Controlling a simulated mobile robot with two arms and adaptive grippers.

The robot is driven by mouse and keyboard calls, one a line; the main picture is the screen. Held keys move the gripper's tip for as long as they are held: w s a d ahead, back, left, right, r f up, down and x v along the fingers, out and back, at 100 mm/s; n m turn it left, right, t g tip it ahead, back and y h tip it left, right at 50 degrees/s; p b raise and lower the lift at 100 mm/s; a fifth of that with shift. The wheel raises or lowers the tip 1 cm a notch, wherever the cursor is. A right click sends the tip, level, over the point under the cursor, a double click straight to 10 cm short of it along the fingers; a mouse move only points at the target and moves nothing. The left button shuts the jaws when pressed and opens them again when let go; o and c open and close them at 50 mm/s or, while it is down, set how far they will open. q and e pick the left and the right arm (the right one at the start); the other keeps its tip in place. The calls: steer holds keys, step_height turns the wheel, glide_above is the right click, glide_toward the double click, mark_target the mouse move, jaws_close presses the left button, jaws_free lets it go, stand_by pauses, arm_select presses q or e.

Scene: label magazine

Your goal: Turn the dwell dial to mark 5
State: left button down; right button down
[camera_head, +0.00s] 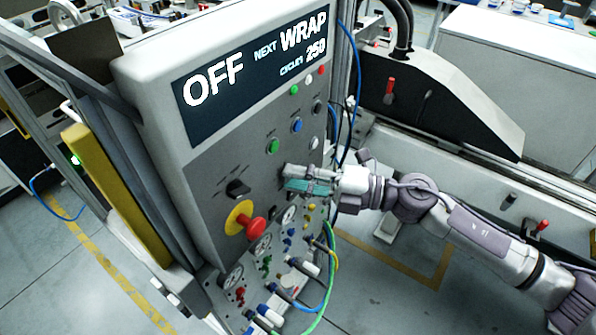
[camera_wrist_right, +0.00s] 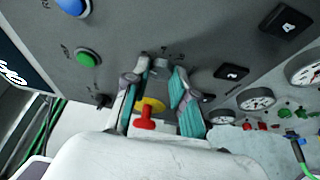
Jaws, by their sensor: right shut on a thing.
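My right gripper (camera_head: 290,180) reaches in from the right and has its fingertips at the front of the grey control panel (camera_head: 215,170). In the right wrist view, the two teal-padded fingers (camera_wrist_right: 163,70) are closed around a small grey dial (camera_wrist_right: 160,63) on the panel. The fingers cover much of the dial, and I cannot read its pointer or its mark. In the head view the gripper hides the dial. My left gripper is not in view.
The display (camera_head: 250,75) reads "OFF" and "NEXT WRAP". A red stop button on yellow (camera_head: 246,222) and a black selector (camera_head: 237,188) sit left of the gripper. Green (camera_head: 273,146) and blue (camera_head: 297,125) buttons are above. Gauges and hoses (camera_head: 325,270) crowd below.

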steer(key=shift+n+h+p, duration=0.5)
steer(key=shift+n+p, duration=0.1)
steer(key=shift+n, duration=0.4)
steer(key=c, duration=0.9)
jaws_free()
steer(key=shift+c, duration=0.2)
steer(key=f+v, duration=0.1)
steer(key=v, duration=1.1)
steer(key=shift+r, duration=0.45)
steer(key=shift+s, duration=0.1)
